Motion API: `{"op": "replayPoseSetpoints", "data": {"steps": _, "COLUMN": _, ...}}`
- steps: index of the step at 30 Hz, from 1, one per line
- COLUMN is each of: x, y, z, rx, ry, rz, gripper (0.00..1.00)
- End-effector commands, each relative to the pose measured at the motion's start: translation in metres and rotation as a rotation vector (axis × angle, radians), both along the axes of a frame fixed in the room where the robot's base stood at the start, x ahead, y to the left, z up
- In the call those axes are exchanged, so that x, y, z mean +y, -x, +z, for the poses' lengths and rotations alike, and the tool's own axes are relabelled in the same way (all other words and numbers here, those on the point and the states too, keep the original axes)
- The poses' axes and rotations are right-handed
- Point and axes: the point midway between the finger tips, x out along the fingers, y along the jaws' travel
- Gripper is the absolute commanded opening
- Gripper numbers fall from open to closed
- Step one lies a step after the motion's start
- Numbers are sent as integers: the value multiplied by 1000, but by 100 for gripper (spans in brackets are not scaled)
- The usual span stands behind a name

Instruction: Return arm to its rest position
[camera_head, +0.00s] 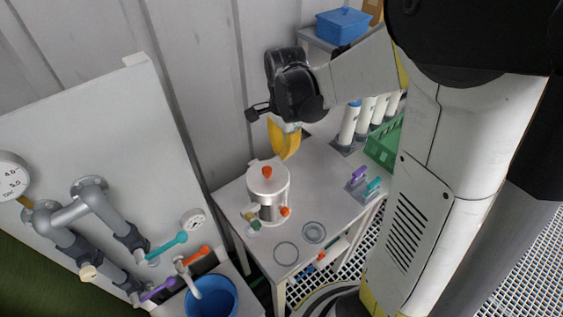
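My arm reaches in from the right, with a grey link (355,75) leading to a black wrist (296,92) above the back of the small table. Below the wrist is a yellow curved piece (284,140), which seems to be at the end of my gripper. Its fingers do not show clearly, so I cannot tell whether it is open or shut. No held object can be made out. The end of the arm is above and behind a metal vessel (268,188) with orange knobs, apart from it in this view.
The vessel stands on a grey table (328,185) with two rings (314,232) and purple and teal-handled items (358,176). White cylinders (350,122) and a green crate (384,147) are behind right. A pipe panel (95,130) and blue bucket (212,298) are left.

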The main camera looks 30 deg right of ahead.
Motion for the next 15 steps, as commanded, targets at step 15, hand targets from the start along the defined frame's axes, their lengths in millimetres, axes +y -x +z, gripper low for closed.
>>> {"op": "replayPoseSetpoints", "data": {"steps": 15, "x": 2, "y": 3, "z": 35, "rx": -12, "ry": 3, "rz": 27, "gripper": 0}}
